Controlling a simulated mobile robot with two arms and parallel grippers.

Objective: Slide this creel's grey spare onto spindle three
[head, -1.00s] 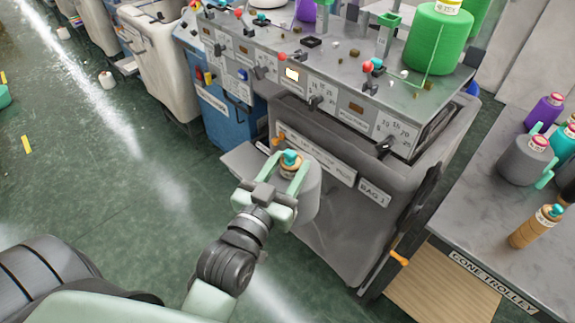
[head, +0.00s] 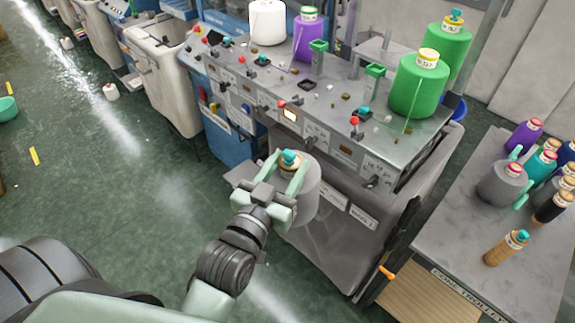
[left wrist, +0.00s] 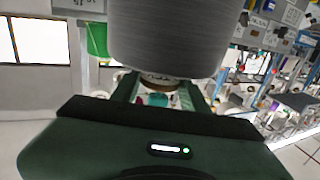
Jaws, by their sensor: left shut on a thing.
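My left gripper (head: 284,172) is shut on a grey yarn cone (head: 306,196) with a tan collar and a teal tip. The cone hangs upright in front of the grey machine's front panel, well below its top. In the left wrist view the grey cone (left wrist: 165,38) fills the upper middle, with the fingers at its collar end. I cannot tell which is spindle three. My right gripper is out of view.
Creel top holds a white cone (head: 267,24), purple cone (head: 305,38), near green cone (head: 418,88) and far green cone (head: 450,45). Small knobs line its edge. The cone trolley (head: 440,254) at right carries several cones, including another grey cone (head: 500,187).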

